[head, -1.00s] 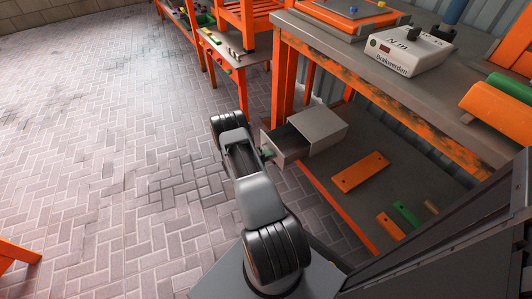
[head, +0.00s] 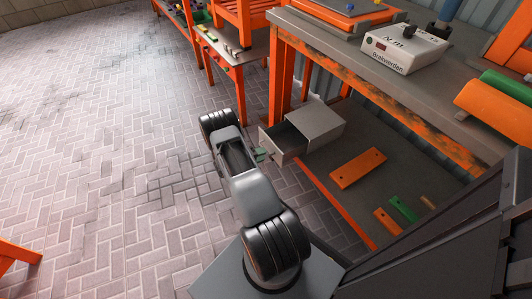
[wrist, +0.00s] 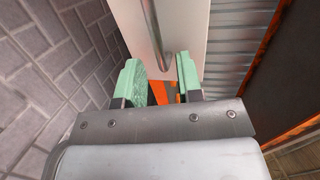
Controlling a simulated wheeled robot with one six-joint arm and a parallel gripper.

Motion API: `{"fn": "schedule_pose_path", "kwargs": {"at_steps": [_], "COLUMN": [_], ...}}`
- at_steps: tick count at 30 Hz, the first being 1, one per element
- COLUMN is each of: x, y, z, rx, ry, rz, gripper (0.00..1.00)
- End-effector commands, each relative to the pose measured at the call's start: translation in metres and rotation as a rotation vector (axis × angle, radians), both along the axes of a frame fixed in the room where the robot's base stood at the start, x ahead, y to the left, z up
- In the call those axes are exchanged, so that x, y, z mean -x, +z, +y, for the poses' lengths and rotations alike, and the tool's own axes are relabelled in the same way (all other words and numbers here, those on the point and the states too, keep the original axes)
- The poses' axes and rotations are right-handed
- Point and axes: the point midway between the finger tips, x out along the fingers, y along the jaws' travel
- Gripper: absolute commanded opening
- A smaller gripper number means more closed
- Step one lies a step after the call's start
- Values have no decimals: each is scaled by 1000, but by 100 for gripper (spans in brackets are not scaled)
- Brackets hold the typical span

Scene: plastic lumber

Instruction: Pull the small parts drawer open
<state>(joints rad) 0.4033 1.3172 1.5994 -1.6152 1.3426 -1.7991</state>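The small parts drawer (head: 293,145) sticks out of its grey cabinet (head: 322,122) on the lower shelf of the bench, and its dark inside shows. In the wrist view its pale front (wrist: 187,25) is ahead of me, with a curved metal handle (wrist: 155,35) running down it. My gripper (head: 262,154) is just in front of the drawer front. In the wrist view my gripper's green fingers (wrist: 160,78) are spread apart. The handle's lower end shows between and beyond them, with a gap on the right. I cannot tell whether either finger touches it.
Orange (head: 358,168) and green (head: 404,209) plastic pieces lie on the lower shelf. The orange bench rail (head: 360,85) runs above the cabinet. A white device (head: 405,49) stands on the bench top. The brick floor (head: 110,150) to the left is clear.

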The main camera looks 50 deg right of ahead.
Motion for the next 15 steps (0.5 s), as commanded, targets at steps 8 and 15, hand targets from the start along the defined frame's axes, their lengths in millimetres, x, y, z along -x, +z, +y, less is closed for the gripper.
{"fn": "schedule_pose_path", "kwargs": {"at_steps": [8,15], "x": [-17,-26], "y": [15,21], "z": [54,86], "rx": [0,0], "ry": [0,-4], "rz": [1,2], "gripper": [34,34]}}
